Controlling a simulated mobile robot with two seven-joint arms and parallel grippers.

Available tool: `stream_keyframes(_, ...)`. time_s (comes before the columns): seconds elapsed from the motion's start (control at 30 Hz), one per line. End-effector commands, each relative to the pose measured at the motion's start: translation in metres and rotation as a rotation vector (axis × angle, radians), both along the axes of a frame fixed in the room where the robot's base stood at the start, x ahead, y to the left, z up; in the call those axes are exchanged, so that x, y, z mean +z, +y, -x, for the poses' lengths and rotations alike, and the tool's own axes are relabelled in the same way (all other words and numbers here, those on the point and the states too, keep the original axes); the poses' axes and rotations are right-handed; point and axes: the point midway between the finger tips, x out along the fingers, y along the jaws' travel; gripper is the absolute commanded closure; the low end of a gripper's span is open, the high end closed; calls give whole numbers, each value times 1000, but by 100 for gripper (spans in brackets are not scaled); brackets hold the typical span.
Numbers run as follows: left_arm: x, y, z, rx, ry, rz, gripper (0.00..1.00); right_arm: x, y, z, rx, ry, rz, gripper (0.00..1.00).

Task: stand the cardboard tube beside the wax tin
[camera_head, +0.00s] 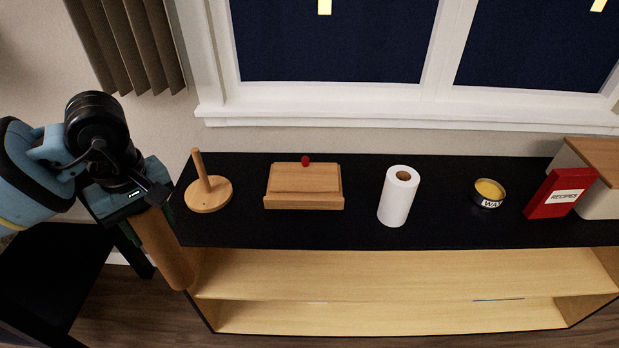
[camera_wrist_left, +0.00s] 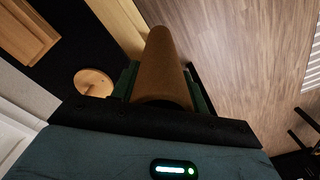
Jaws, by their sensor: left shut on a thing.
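The brown cardboard tube (camera_head: 166,250) is held in my left gripper (camera_head: 147,222), off the left end of the black counter. It tilts, its lower end in front of the shelf's left side. In the left wrist view the tube (camera_wrist_left: 165,65) lies between the green fingers of my left gripper (camera_wrist_left: 160,88), which is shut on it. The wax tin (camera_head: 489,194), a low dark tin with yellow wax and a white label, stands on the counter at the right, far from the tube. My right gripper is not in view.
On the black counter (camera_head: 345,234) stand a wooden peg holder (camera_head: 209,194), a wooden box (camera_head: 304,187) with a red knob, a white paper roll (camera_head: 398,198), a red recipes book (camera_head: 553,193) and a wood-topped bin (camera_head: 595,195). Bare counter shows between roll and tin.

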Motion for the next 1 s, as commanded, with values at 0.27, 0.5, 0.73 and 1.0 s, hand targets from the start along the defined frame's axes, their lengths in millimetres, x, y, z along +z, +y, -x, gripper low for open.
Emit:
stream_keyframes(0.27,-125,-14,35,-389,12,0,87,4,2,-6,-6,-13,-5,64)
stream_keyframes(0.5,-189,-24,71,-652,2,9,87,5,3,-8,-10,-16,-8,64)
stream_keyframes(0.73,-206,-27,83,-739,-6,12,87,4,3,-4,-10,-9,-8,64)
stream_keyframes(1.0,-206,-27,83,-740,-6,12,87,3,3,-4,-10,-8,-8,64)
